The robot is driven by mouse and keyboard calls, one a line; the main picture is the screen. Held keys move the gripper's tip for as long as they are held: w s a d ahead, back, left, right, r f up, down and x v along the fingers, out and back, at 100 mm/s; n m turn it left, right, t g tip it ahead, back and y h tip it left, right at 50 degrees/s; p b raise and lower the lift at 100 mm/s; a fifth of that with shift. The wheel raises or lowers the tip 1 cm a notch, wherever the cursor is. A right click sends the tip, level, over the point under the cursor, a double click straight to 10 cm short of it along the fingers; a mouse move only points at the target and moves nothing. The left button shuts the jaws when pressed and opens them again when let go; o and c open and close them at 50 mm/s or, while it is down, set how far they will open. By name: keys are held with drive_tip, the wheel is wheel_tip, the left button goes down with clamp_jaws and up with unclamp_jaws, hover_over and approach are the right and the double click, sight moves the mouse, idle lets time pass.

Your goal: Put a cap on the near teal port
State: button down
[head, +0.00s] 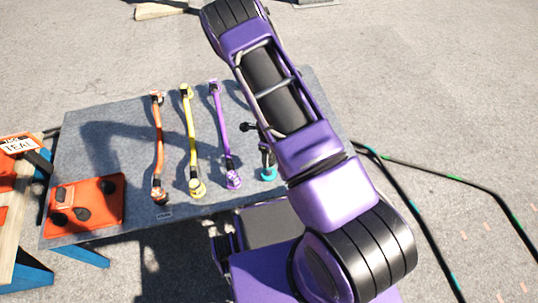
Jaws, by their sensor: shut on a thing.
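The near teal port (268,174) is a teal ring at the table's near edge, just left of my arm. My gripper (262,146) shows only as dark parts beside my purple arm, just beyond the teal ring in the picture. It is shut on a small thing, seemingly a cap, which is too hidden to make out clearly. I cannot tell whether that thing touches the port. Several dark round pieces, which look like caps, lie on the orange mat (92,222) at the table's left. The far part of the teal line is hidden behind my arm.
Orange (159,140), yellow (191,140) and purple (222,130) cables lie across the grey table (120,120). Dark cables (440,167) lie on the ground at right. The table's left middle is clear.

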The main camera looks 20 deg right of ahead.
sight(269, 171)
drive_tip(key=shift+f+b, duration=2.8)
drive_tip(key=shift+f, duration=1.15)
drive_tip(key=shift+f+b, duration=0.35)
drive_tip(key=shift+b, duration=0.1)
drive_tip(key=shift+c, duration=0.5)
unclamp_jaws()
drive_tip(key=shift+r, duration=0.1)
wheel_tip(269, 171, up, 17)
drive_tip(key=p, duration=0.4)
drive_tip(key=shift+r, duration=0.2)
